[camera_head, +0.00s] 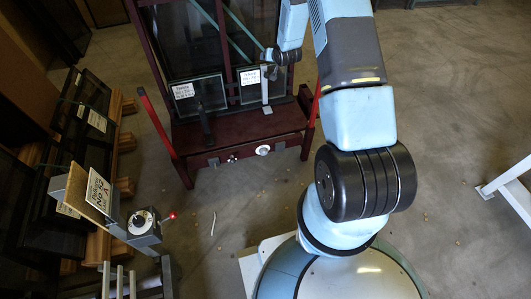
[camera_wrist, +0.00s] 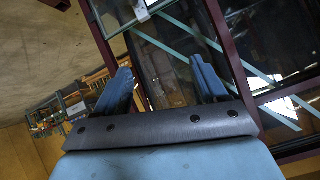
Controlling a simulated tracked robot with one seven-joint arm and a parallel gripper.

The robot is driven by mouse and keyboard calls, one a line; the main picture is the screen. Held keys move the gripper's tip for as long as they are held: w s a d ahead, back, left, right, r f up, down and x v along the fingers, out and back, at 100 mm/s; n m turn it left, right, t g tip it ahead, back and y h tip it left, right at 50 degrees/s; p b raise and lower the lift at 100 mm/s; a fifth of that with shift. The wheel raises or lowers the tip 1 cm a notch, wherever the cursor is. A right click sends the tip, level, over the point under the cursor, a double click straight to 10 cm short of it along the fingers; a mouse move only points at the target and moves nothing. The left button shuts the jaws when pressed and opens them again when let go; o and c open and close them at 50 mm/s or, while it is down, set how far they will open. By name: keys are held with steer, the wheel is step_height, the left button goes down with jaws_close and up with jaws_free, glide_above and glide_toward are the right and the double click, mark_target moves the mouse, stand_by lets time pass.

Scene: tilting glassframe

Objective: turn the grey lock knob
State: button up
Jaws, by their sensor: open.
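A pale round knob (camera_head: 262,150), which looks like the grey lock knob, sits on the front of the dark red base (camera_head: 240,130) of the tilting frame. A smaller round fitting (camera_head: 214,162) is to its left. My gripper (camera_wrist: 160,75) is open and empty, with its two blue fingers apart. The frame's glass and teal strips show beyond them in the wrist view. In the head view, my gripper is high, near the upper right of the frame, above the knob and apart from it. The knob cannot be made out in the wrist view.
A pale upright handle (camera_head: 265,90) and a black handle (camera_head: 206,125) stand before the labelled panes. Red bars (camera_head: 158,135) flank the base. A grey box with a dial (camera_head: 143,222) and red light stands at left, near racked panels. Floor before the base is mostly clear.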

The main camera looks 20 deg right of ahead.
step_height(320, 180, down, 14)
steer(key=s+r, duration=0.1)
steer(key=m+t+y, duration=0.2)
steer(key=m+t, duration=0.2)
glide_toward(265, 153)
steer(key=x, duration=0.8)
steer(key=shift+w+a, duration=0.1)
steer(key=shift+w, duration=0.25)
steer(key=c, duration=1)
steer(key=shift+c, duration=0.2)
